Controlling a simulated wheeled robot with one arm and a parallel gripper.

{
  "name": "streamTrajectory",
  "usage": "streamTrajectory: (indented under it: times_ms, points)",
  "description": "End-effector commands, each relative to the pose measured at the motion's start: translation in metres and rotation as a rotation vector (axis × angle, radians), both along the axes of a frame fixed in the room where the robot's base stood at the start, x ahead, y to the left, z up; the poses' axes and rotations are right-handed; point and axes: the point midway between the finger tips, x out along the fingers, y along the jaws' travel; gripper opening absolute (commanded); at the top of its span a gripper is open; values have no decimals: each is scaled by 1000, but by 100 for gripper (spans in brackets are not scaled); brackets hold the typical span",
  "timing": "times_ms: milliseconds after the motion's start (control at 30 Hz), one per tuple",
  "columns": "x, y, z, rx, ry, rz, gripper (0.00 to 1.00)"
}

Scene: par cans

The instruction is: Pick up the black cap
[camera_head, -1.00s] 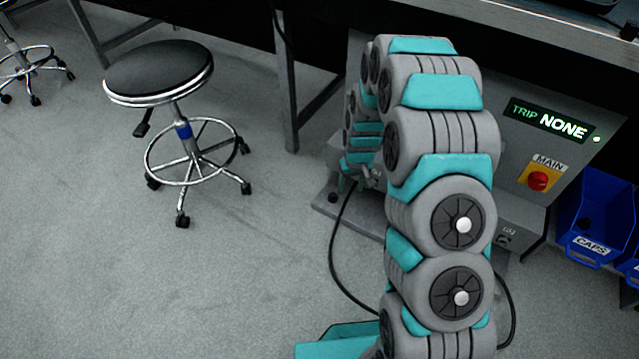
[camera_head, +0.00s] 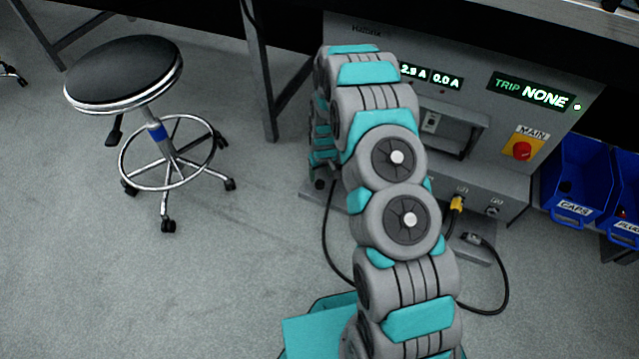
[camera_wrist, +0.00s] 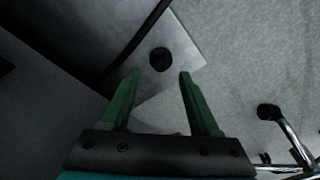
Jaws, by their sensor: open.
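The black cap (camera_wrist: 160,60) shows in the wrist view as a dark round piece on a grey metal plate (camera_wrist: 185,80). It lies just beyond my gripper (camera_wrist: 160,74), roughly centred between the two green fingertips. My gripper is open, with nothing between its fingers. In the head view the cap (camera_head: 319,184) is a small dark spot on the left end of the plate at the foot of the grey test unit. My arm hides my gripper in the head view.
The grey unit (camera_head: 508,150) stands behind my arm, with a red main switch (camera_head: 522,151). A yellow plug (camera_head: 456,203) and black cables are at its base. A blue bin marked CAPS (camera_head: 571,213) is at right. A black stool (camera_head: 125,70) stands left on open floor.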

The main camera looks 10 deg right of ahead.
Motion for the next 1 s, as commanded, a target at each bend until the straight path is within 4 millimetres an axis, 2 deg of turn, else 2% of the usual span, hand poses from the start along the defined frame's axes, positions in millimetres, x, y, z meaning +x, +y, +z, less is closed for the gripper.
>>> streamTrajectory:
  times_ms: [100,233,533,1000]
  points:
    - [0,2,-19,0,5,0,62]
    - [2,2,-33,0,4,0,62]
    - [4,2,-38,1,2,0,62]
    - [4,2,-38,1,1,0,10]
